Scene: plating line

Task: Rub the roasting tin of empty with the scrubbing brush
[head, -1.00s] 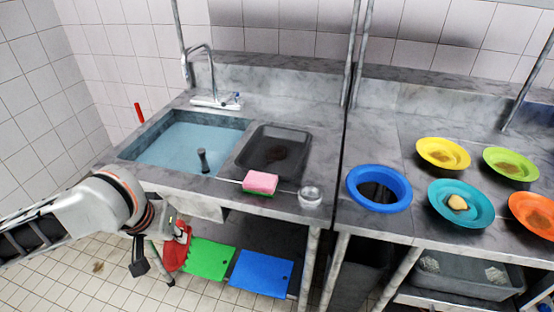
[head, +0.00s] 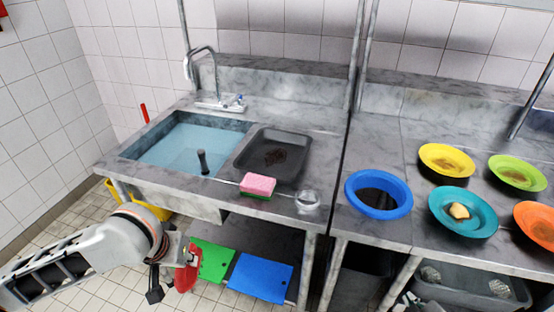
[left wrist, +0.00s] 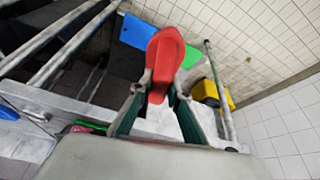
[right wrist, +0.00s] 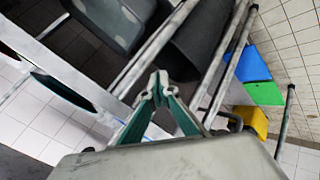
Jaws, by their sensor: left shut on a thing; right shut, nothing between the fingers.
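The dark grey roasting tin (head: 294,147) sits on the counter right of the sink, with a brown burnt patch (head: 274,157) on its floor. My left gripper (head: 184,262) is low in front of the counter, below and left of the tin. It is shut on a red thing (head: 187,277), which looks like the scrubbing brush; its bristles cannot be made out. The red thing also shows between the fingers in the left wrist view (left wrist: 165,58). My right gripper (right wrist: 158,80) is shut and empty, its fingertips together, in the right wrist view.
A water-filled sink (head: 180,148) is left of the tin. A pink sponge (head: 258,185) and a small clear bowl (head: 307,201) stand at the counter's front edge. A blue ring (head: 403,200) and several coloured plates are right. Green (head: 213,258) and blue (head: 262,276) boards lie below.

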